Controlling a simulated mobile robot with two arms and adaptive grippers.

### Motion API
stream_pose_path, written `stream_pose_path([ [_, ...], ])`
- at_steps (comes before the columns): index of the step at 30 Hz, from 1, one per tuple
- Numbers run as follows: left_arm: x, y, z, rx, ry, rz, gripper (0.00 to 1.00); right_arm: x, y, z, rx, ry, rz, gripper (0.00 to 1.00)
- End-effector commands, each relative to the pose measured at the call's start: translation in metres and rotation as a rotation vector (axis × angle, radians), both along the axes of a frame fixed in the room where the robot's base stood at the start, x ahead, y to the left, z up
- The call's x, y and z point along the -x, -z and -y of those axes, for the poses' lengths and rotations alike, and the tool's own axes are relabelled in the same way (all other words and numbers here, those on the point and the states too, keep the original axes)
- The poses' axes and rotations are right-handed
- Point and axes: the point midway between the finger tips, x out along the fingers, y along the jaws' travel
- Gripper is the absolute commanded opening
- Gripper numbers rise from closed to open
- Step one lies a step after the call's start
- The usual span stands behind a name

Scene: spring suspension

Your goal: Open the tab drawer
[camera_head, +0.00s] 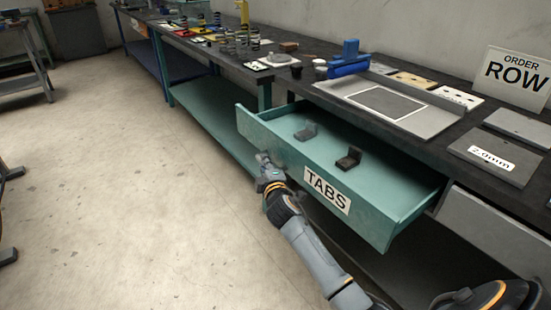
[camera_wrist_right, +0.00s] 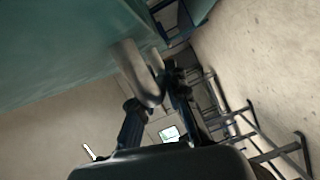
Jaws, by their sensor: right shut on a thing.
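The tab drawer (camera_head: 395,225) is teal, with a white label reading TABS on its front. In the head view it stands well out from under the bench, open at the top. Two small tabs lie inside, one grey (camera_head: 306,131) and one dark (camera_head: 348,158). My right gripper (camera_head: 265,165) is at the left part of the drawer front. In the right wrist view its fingers (camera_wrist_right: 158,100) are shut on a grey bent handle (camera_wrist_right: 138,72) fixed to the teal front. The handle is mostly hidden by the gripper in the head view. My left gripper is not in view.
The dark bench top (camera_head: 320,100) carries a blue tool (camera_head: 349,60), a grey plate tray (camera_head: 420,118), springs, and an ORDER ROW sign (camera_head: 515,78). A grey drawer front (camera_head: 490,225) is at the right. The floor (camera_head: 130,190) to the left is clear.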

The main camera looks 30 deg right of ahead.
Motion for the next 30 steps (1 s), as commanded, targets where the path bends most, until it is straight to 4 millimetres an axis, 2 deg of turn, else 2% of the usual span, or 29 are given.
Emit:
stream_pose_path([
  [1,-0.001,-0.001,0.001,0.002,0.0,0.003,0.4,0.001,0.001,-0.014,-0.006,-0.003,0.001,0.0],
  [6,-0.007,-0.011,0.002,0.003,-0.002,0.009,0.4,0.004,0.002,-0.051,-0.006,-0.004,0.001,0.0],
  [12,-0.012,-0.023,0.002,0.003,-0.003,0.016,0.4,0.006,0.002,-0.08,-0.004,-0.002,-0.001,0.0],
  [19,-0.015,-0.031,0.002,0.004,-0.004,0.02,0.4,0.008,0.001,-0.094,-0.002,-0.001,-0.001,0.0],
  [30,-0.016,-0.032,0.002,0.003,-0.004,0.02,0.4,0.008,0.001,-0.096,-0.001,0.0,-0.002,0.0],
])
